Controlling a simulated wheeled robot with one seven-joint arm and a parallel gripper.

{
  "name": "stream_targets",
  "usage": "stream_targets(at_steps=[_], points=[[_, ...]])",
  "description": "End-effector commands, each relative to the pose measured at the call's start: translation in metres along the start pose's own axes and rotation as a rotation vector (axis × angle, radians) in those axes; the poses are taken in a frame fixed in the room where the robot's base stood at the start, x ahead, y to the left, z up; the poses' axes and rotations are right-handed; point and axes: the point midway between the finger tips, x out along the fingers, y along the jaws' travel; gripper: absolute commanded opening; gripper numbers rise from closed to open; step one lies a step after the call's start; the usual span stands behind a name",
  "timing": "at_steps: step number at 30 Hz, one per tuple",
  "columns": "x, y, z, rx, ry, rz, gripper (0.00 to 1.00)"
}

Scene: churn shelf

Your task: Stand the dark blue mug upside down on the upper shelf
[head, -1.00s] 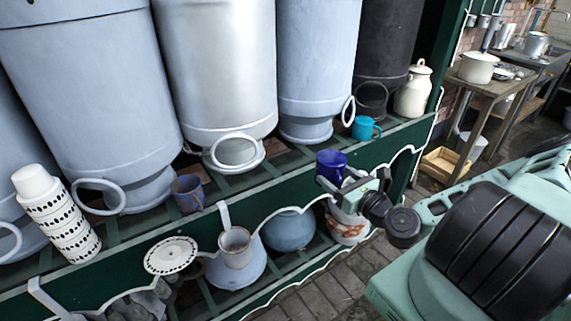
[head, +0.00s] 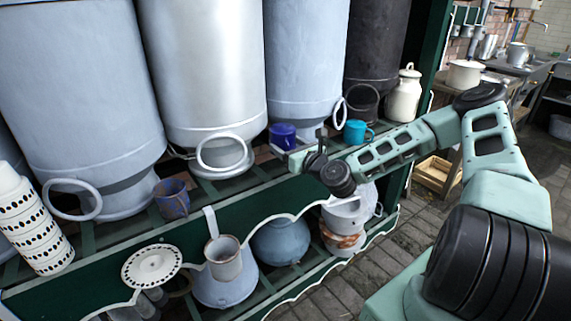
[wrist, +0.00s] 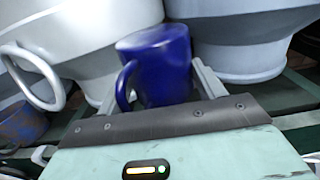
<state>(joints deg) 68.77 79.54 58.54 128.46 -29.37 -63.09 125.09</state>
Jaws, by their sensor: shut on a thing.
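The dark blue mug (head: 283,134) is between the jaws of my gripper (head: 291,151), over the upper shelf (head: 108,238) in front of the gap between two large churns. In the wrist view the mug (wrist: 160,70) has its handle to the left and tilts slightly. A flat, seemingly closed blue face is uppermost, so it looks upside down. The jaws (wrist: 155,82) stand on either side of it. Its lower end is hidden behind my gripper, so I cannot tell whether it touches the shelf.
A teal mug (head: 357,132) stands to the right and a worn blue mug (head: 172,199) to the left. A silver churn (head: 205,80) and a pale blue churn (head: 305,60) rise close behind. A cream can (head: 405,97) stands at the shelf's right end.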

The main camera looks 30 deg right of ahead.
Motion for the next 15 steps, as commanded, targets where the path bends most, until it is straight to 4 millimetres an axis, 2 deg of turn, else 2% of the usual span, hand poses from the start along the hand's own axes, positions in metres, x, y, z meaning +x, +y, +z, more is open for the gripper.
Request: stream_targets(at_steps=[2,3,6,11,15], points=[[0.015,0.001,0.001,-0.002,-0.002,0.002,0.41],[0.012,0.000,-0.011,0.002,0.003,0.000,0.41],[0.011,0.001,-0.024,0.001,0.002,0.000,0.41],[0.011,0.000,-0.033,-0.001,0.000,0.000,0.41],[0.011,0.000,-0.049,0.001,0.001,0.000,0.41]])
